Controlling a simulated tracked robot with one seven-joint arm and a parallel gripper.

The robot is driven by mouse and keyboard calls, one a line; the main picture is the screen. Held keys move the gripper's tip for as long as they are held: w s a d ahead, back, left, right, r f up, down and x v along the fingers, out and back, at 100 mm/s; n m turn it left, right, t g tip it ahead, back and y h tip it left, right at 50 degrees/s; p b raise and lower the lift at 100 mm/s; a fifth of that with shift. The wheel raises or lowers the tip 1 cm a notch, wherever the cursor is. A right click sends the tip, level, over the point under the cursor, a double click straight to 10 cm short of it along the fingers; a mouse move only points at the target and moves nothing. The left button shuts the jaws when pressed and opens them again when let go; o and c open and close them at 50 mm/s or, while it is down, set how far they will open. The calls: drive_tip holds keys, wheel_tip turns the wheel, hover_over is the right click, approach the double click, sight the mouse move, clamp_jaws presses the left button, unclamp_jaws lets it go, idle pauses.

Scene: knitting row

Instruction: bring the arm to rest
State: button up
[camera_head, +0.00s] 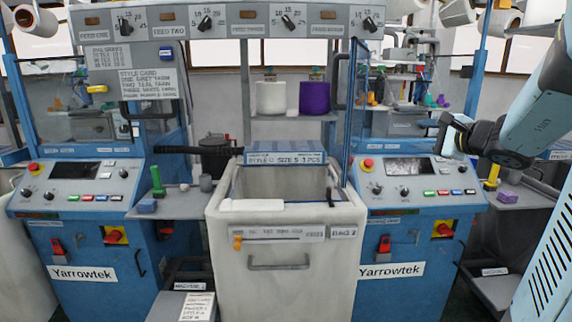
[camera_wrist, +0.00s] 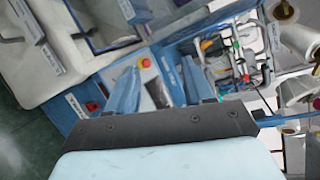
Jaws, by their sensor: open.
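My arm comes in from the right edge of the head view. My gripper (camera_head: 447,135) is at its end, raised in front of the right-hand machine's upper part, to the right of that machine's screen. In the wrist view, the two fingers of my gripper (camera_wrist: 160,90) stand apart with nothing between them. The right-hand blue machine (camera_head: 390,290) shows past the fingers, with its red stop button (camera_wrist: 145,62) near the left finger. The gripper appears apart from the machine.
A white bin (camera_head: 290,285) stands between two blue machines, the left one (camera_head: 90,295) labelled Yarrowtek. White (camera_head: 270,98) and purple (camera_head: 314,97) cones stand behind. Open floor (camera_wrist: 30,140) shows at the wrist view's left.

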drive_tip(key=s+a+f+n+g+y, duration=0.1)
drive_tip(key=s+a+f+n+g, duration=0.1)
drive_tip(key=s+a+n+g, duration=0.4)
drive_tip(key=s+a+f+n+g, duration=0.1)
drive_tip(key=s+a+f+n, duration=0.25)
drive_tip(key=s+a, duration=0.4)
drive_tip(key=s+d+f+n+g+h, duration=0.2)
drive_tip(key=s+n+h, duration=0.4)
drive_tip(key=s, duration=0.6)
drive_tip(key=shift+s+d+f+n+h, duration=0.2)
drive_tip(key=shift+s+n+h, duration=0.1)
drive_tip(key=shift+n, duration=0.85)
drive_tip(key=shift+a, duration=0.1)
idle(0.9)
